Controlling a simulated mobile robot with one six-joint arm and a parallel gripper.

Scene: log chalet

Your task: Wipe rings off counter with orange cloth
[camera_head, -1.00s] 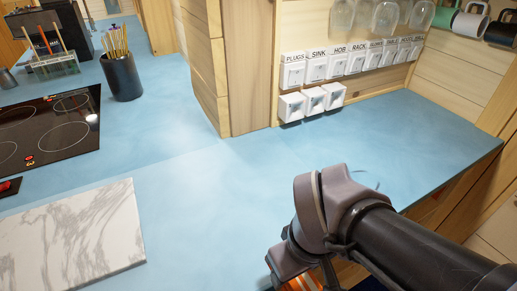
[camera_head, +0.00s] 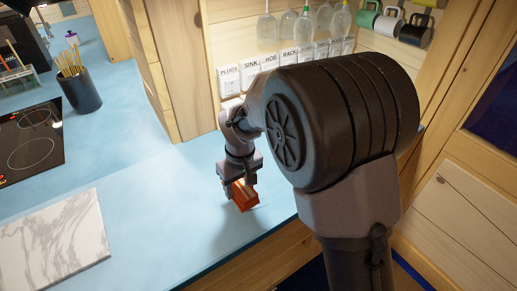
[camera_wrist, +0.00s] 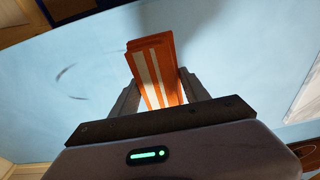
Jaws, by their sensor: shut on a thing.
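The orange cloth (camera_head: 245,197), folded with white stripes, is held in my gripper (camera_head: 237,184). In the wrist view the cloth (camera_wrist: 152,68) stands out between the two fingers of my gripper (camera_wrist: 160,95), which are shut on it. The cloth is low over the blue counter (camera_head: 150,205), near its front edge; I cannot tell whether it touches. A thin dark arc, part of a ring mark (camera_wrist: 66,72), lies on the counter left of the cloth in the wrist view, with a short dark streak by it. My arm hides the counter's right part in the head view.
A marble board (camera_head: 55,245) lies at the left, with a black hob (camera_head: 30,145) and a utensil pot (camera_head: 78,92) behind it. Counter between board and gripper is clear.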

